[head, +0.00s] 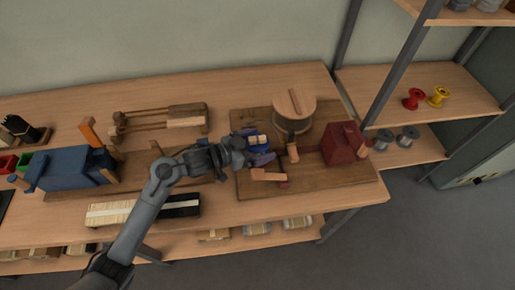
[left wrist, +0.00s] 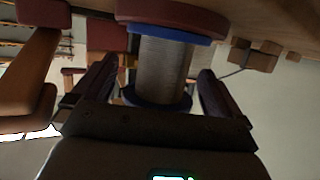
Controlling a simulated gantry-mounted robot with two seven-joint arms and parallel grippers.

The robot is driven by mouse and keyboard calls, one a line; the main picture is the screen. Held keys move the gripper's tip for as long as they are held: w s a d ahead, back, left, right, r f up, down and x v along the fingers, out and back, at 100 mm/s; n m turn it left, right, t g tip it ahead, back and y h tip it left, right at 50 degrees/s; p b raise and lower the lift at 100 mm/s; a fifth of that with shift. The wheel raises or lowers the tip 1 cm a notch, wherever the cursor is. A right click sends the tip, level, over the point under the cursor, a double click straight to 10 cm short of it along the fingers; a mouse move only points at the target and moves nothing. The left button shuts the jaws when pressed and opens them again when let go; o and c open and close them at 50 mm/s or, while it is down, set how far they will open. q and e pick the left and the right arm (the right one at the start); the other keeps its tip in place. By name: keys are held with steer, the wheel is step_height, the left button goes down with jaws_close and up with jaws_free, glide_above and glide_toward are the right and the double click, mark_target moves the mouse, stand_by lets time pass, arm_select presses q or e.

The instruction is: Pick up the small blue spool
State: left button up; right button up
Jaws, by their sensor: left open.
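The small blue spool (left wrist: 163,70) fills the middle of the left wrist view, with blue flanges and a grey wire-like winding. A reddish-brown round part touches or overlaps its upper flange in that view. In the head view only a bit of blue of the spool (head: 261,139) shows by my left gripper (head: 262,156); the rest is hidden. My left gripper also shows in the left wrist view (left wrist: 157,75): its dark fingers are open, one on each side of the spool's winding, with small gaps visible. My right gripper is not in view.
A large wooden drum (head: 295,108) stands just behind the gripper, and a dark red block (head: 342,143) is to the right on the wooden board (head: 335,177). A blue vise-like machine (head: 70,168) is at left. Red (head: 413,99) and yellow (head: 438,96) spools stand on the right shelf.

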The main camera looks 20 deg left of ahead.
arm_select(q)
steer(key=c, duration=1)
steer(key=shift+r, duration=0.1)
